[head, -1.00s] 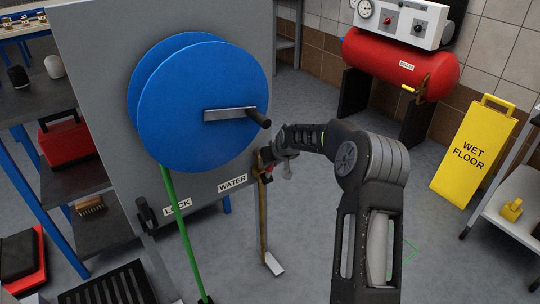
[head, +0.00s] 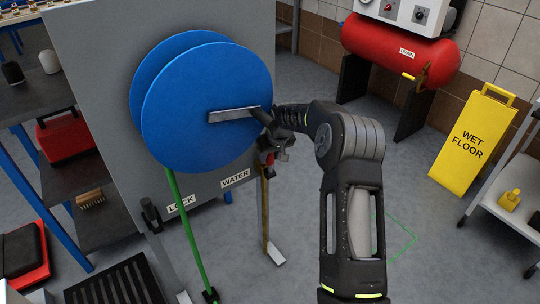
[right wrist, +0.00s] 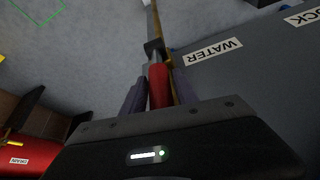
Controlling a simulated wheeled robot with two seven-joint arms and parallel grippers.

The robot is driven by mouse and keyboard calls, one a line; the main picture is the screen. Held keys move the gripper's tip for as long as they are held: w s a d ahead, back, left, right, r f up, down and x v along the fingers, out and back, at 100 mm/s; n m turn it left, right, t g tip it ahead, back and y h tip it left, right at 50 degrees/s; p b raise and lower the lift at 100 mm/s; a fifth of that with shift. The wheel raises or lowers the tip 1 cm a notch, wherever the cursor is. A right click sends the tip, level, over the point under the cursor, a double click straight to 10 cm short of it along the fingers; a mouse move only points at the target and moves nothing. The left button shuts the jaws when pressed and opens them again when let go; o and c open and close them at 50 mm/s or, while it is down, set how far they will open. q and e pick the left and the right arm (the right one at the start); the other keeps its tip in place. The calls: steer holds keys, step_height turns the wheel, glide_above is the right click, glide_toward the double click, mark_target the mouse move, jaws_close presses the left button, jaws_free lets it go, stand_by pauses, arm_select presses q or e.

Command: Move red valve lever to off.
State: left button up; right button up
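The red valve lever (head: 269,158) sits on the yellow pipe (head: 265,205) by the WATER label (head: 235,178), below the reel crank. In the right wrist view the red lever (right wrist: 158,86) points toward the camera, between the two fingers. My right gripper (head: 277,150) is at the lever, partly hiding it in the head view. In the right wrist view the fingers (right wrist: 158,92) stand apart on either side of the lever; firm contact is not clear. My left gripper is not in view.
A blue reel (head: 206,113) with a metal crank (head: 232,115) is just above the right gripper. A black-handled lever (head: 152,215) stands by the LOCK label (head: 181,203). A red tank (head: 400,55) and wet-floor sign (head: 474,140) are to the right, with open floor between.

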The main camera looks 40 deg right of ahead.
steer(key=shift+o, duration=1.2)
steer(key=shift+r, duration=0.1)
steer(key=shift+s+r, duration=0.2)
steer(key=shift+r, duration=0.3)
steer(key=s+a+r+b, duration=0.1)
steer(key=s+a, duration=0.2)
steer(key=s, duration=0.9)
steer(key=shift+s+r, duration=0.3)
steer(key=shift+w, duration=0.1)
